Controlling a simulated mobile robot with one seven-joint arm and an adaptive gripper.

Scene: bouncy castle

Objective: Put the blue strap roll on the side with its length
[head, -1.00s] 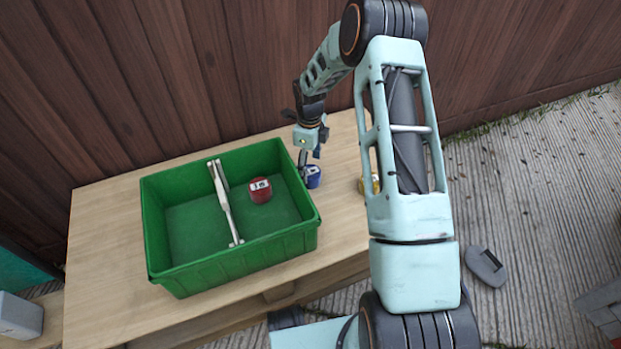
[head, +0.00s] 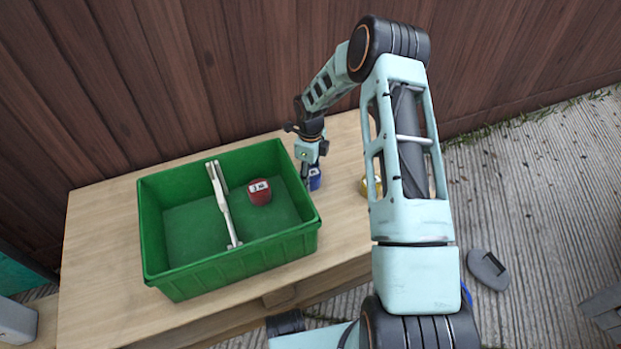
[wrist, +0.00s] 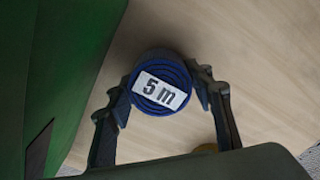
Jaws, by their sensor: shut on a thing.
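The blue strap roll (wrist: 160,84) has a white label reading "5 m" that faces my wrist camera. My gripper (wrist: 163,100) is shut on it, with a finger on each side. In the head view the blue roll (head: 315,179) is just right of the green crate, at or close to the table top; I cannot tell if it touches. The green crate (head: 230,272) is split by a pale divider (head: 224,205). A red roll (head: 259,192) with a white label lies in its right compartment. The left compartment looks empty.
A yellow roll (head: 366,187) is on the wooden table (head: 105,250) to the right, partly hidden by my arm. A wooden fence (head: 230,70) stands close behind the table. A grey object (head: 488,269) lies on the ground at right.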

